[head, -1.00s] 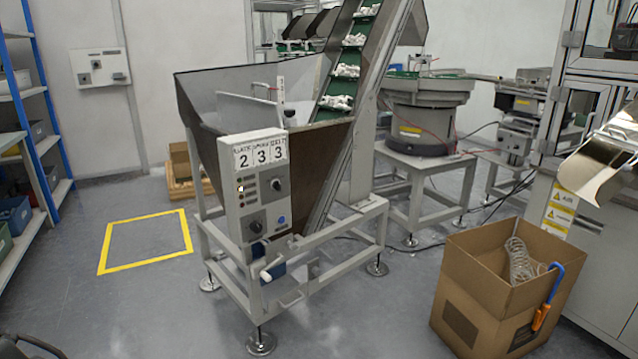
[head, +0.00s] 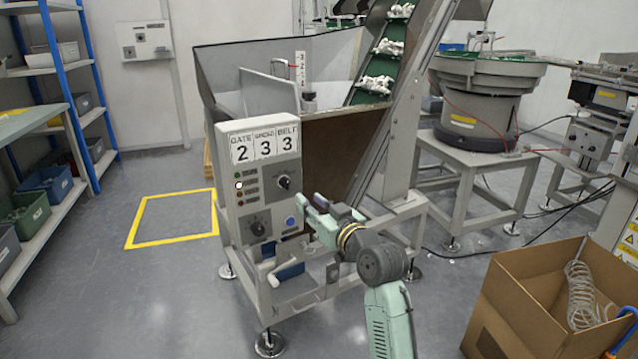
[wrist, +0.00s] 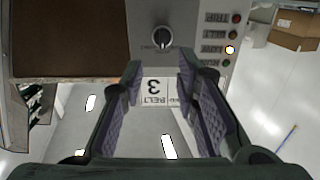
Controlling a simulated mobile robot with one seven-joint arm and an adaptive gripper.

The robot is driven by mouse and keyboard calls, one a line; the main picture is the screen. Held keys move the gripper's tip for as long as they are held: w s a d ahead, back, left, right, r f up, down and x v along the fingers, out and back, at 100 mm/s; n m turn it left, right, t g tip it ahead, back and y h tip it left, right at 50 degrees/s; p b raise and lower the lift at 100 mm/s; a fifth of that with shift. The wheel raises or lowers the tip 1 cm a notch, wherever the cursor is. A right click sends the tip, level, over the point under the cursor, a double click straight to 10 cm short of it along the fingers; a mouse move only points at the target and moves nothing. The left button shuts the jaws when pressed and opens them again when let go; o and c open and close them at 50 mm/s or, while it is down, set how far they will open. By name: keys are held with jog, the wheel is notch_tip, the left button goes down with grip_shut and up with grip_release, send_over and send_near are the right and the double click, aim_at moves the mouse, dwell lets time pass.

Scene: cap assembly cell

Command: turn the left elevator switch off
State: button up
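The elevator's control panel (head: 266,207) is a pale grey box on the front of the hopper. It carries an upper black rotary switch (head: 283,182) beside a column of lamps and a lower black rotary switch (head: 258,228). I cannot tell which the task calls the left elevator switch. In the wrist view the panel appears upside down, with the upper switch (wrist: 162,37) beyond the fingertips. My gripper (head: 313,206) is right of the panel, its fingers toward it. The wrist view shows my gripper (wrist: 160,76) open and empty, not touching the switch.
One lamp (head: 239,185) is lit. The inclined belt (head: 382,83) rises behind. A cardboard box (head: 530,305) stands at right front. The floor at left is clear around a yellow-taped square (head: 172,219).

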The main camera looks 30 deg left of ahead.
aim_at(287, 183)
jog(key=p+x, duration=0.1)
jog(key=x, duration=0.9)
jog(key=shift+a+r+p, duration=0.1)
jog(key=shift+a+p, duration=0.25)
jog(key=shift+c, duration=0.5)
grip_shut()
